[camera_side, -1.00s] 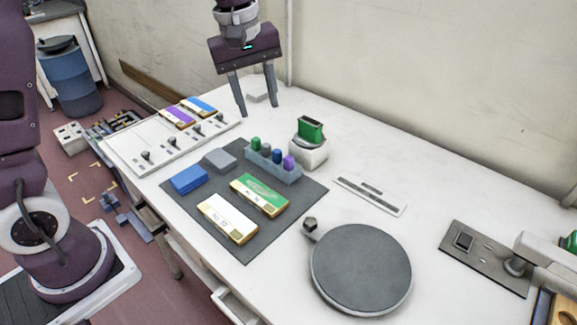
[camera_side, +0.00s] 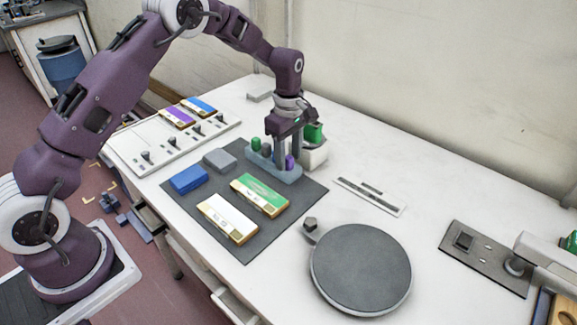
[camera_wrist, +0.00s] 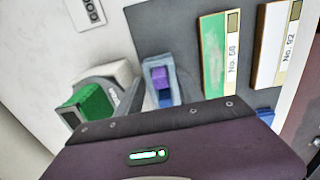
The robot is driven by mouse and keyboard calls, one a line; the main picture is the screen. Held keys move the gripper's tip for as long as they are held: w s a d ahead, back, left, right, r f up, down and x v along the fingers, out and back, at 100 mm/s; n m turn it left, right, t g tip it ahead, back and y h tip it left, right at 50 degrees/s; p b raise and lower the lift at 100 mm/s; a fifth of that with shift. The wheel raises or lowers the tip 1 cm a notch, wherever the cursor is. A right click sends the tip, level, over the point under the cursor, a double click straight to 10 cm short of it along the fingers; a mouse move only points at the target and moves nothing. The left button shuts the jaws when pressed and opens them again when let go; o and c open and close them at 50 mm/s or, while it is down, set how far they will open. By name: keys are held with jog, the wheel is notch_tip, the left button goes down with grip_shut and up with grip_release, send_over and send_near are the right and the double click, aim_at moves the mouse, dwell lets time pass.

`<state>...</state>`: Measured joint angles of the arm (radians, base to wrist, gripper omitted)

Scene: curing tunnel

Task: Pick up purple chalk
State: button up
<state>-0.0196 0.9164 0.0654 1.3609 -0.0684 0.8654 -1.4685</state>
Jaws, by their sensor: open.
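The purple chalk (camera_side: 290,162) stands upright at the right end of a blue-grey rack (camera_side: 262,164) on the dark mat. My gripper (camera_side: 287,160) is open and points down over the rack's right end, with its fingers around the purple chalk's area. I cannot tell whether a finger touches it. In the wrist view the purple chalk (camera_wrist: 159,87) shows in the rack beyond the gripper body, with a blue chalk (camera_wrist: 165,103) beside it. A green chalk (camera_side: 256,144) and a grey one (camera_side: 266,149) stand farther left. The blue chalk is partly hidden in the side view.
A green block (camera_side: 314,132) in a white holder (camera_side: 316,155) stands close behind my gripper. A green box (camera_side: 260,194), a white box (camera_side: 227,218), a blue block (camera_side: 189,179) and a grey block (camera_side: 220,159) lie on the mat. A round dark plate (camera_side: 361,268) stands front right.

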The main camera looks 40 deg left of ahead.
grip_shut()
jog(key=shift+r, duration=0.15)
